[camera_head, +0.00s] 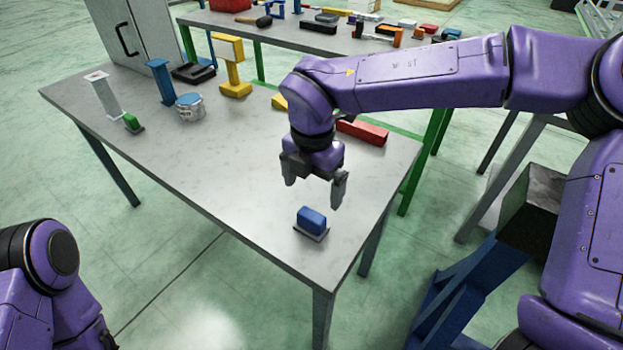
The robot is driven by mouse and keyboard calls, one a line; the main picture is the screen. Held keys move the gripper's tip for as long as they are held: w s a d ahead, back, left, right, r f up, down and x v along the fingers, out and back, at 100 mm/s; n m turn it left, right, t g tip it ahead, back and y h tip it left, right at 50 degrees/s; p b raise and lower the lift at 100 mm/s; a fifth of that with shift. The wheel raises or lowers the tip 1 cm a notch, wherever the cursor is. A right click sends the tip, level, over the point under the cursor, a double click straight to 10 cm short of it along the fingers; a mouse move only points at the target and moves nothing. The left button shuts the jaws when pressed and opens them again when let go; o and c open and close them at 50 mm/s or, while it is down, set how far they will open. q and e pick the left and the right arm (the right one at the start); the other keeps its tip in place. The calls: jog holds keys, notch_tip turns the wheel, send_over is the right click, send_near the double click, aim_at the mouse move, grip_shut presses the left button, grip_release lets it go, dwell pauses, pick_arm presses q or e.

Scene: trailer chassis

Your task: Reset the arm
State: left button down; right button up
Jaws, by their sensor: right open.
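My right arm is purple and reaches in from the right over the grey table (215,150). My right gripper (314,190) points down, open and empty, above the table's near right part. A small blue block (312,220) on a flat grey base stands on the table just below and in front of it, apart from the fingers. Part of my left arm shows at the lower left, folded beside the table. My left gripper is not in view.
Along the table stand a white post (103,97), a small green block (133,123), a blue post (160,82), a tin (190,107), a yellow stand (234,88) and a red bar (362,131). A second table (285,36) with tools is behind. The table's front middle is clear.

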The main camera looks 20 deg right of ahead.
notch_tip(320, 180, up, 2)
jog(key=shift+r, duration=0.1)
dwell(0.4)
